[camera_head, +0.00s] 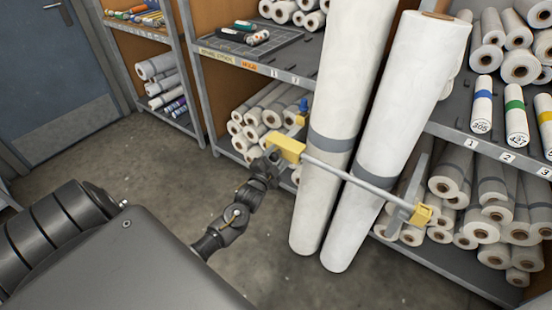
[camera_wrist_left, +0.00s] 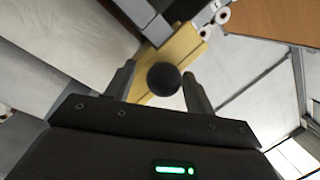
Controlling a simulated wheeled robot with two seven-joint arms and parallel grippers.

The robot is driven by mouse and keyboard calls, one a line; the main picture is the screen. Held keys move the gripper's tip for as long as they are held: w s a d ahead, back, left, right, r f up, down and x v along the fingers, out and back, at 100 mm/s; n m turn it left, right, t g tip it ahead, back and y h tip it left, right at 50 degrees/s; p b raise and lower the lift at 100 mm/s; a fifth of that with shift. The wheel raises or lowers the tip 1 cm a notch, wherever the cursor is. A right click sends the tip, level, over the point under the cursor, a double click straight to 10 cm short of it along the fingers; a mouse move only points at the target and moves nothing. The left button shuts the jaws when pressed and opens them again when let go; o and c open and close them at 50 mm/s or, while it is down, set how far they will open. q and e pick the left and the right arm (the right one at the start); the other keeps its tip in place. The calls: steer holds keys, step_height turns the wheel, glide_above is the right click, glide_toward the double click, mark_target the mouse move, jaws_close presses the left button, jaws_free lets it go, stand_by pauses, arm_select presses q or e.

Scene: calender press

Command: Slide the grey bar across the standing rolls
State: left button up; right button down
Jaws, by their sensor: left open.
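Two tall white rolls stand leaning side by side, a left roll (camera_head: 322,190) with a grey band and a right roll (camera_head: 385,130). The thin grey bar (camera_head: 345,176) crosses in front of both. A yellow block (camera_head: 287,147) is at its left end and a yellow bracket (camera_head: 421,215) at its right. My left gripper (camera_head: 271,160) is beside the left yellow block. In the left wrist view its fingers (camera_wrist_left: 160,88) are apart, with a round black knob (camera_wrist_left: 164,79) between them, in front of the yellow block (camera_wrist_left: 180,48). Contact is unclear. My right gripper is out of view.
Shelves with white rolls (camera_head: 265,115) stand behind on the left, and more rolls (camera_head: 485,195) fill the right shelves. A dark tray (camera_head: 240,45) lies on the upper left shelf. The concrete floor (camera_head: 160,190) in front is clear.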

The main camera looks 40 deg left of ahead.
arm_select(q)
steer(key=b+v, duration=0.1)
steer(key=v, duration=0.9)
steer(key=shift+s+d, duration=0.2)
steer(key=shift+s, duration=0.15)
steer(key=s+d+f+n+g+h, duration=0.1)
steer(key=s+f+g, duration=0.2)
steer(key=f, duration=0.7)
steer(key=s+d+f+n+g, duration=0.15)
steer(key=s+f, duration=0.25)
steer(key=f, duration=0.5)
steer(key=s+f+n+g+h, duration=0.1)
steer(key=s+f+n+g, duration=0.15)
steer(key=f, duration=0.75)
steer(key=s+d+f+g, duration=0.3)
steer(key=s+f, duration=0.3)
steer(key=s, duration=0.4)
steer(key=s+d+f+g+h, duration=0.1)
steer(key=s+d+f+g, duration=0.1)
steer(key=s+f, duration=0.4)
steer(key=s+d+f+n+g, duration=0.1)
steer(key=s+d+f+g, duration=0.2)
steer(key=s, duration=1.3)
step_height(320, 180, down, 4)
steer(key=shift+s+d+r+g+h, duration=0.15)
steer(key=shift+s+d+g+h, duration=0.2)
steer(key=shift+g, duration=0.45)
